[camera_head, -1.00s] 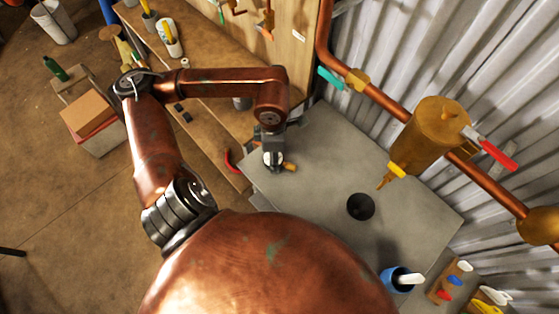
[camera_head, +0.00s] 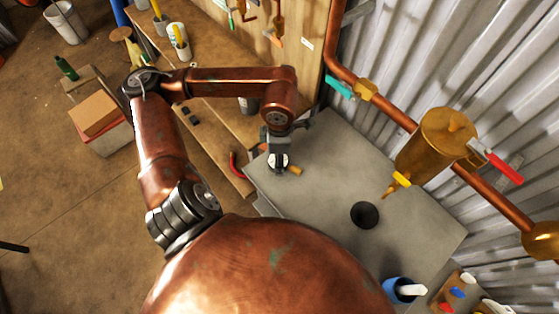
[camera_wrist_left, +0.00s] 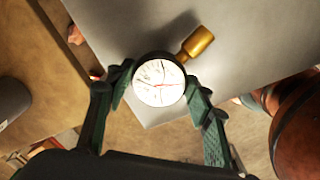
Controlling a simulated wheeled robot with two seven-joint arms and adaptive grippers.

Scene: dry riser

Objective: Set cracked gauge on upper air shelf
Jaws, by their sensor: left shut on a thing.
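The cracked gauge (camera_wrist_left: 160,82) has a round white face with dark crack lines, a black rim and a brass stem (camera_wrist_left: 196,42). In the left wrist view it sits between the green fingers of my left gripper (camera_wrist_left: 162,90), which is shut on it. In the head view the left gripper (camera_head: 278,155) is over the left end of the grey table (camera_head: 320,200), with the gauge's white face (camera_head: 281,160) and stem just showing. I cannot tell the gap between gauge and table. My right gripper is not in view. I cannot make out an upper air shelf for certain.
A brass canister (camera_head: 434,145) with a red lever hangs on the copper pipe along the corrugated wall. A dark round piece (camera_head: 365,215) and a blue cup (camera_head: 400,288) are on the grey table. A wooden bench (camera_head: 215,130) stands to the left.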

